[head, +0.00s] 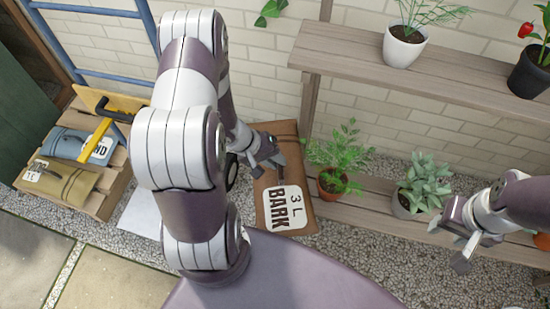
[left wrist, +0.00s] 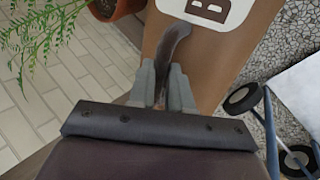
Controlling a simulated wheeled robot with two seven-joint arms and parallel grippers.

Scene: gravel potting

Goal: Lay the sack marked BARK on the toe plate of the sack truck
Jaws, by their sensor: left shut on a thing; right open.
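The brown sack marked BARK (head: 285,222) is in the middle of the head view, label facing up toward me; I cannot tell whether it touches the ground. My left gripper (head: 276,160) is shut on the dark strap at its top; the left wrist view shows the strap (left wrist: 174,42) between the fingers (left wrist: 164,85) and the sack (left wrist: 225,55) beyond. The sack truck's pale toe plate (head: 140,214) lies left of the sack, partly behind my left arm. Its wheels (left wrist: 242,98) and blue frame show in the left wrist view. My right gripper (head: 462,245) is open and empty at the right.
A wooden pallet (head: 112,190) at the left bears a blue-grey sack (head: 75,145), an olive sack (head: 60,182) and a yellow thing with a black handle. A wooden shelf (head: 345,55) with potted plants stands at the right. A leafy plant (head: 340,155) is close beside the BARK sack.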

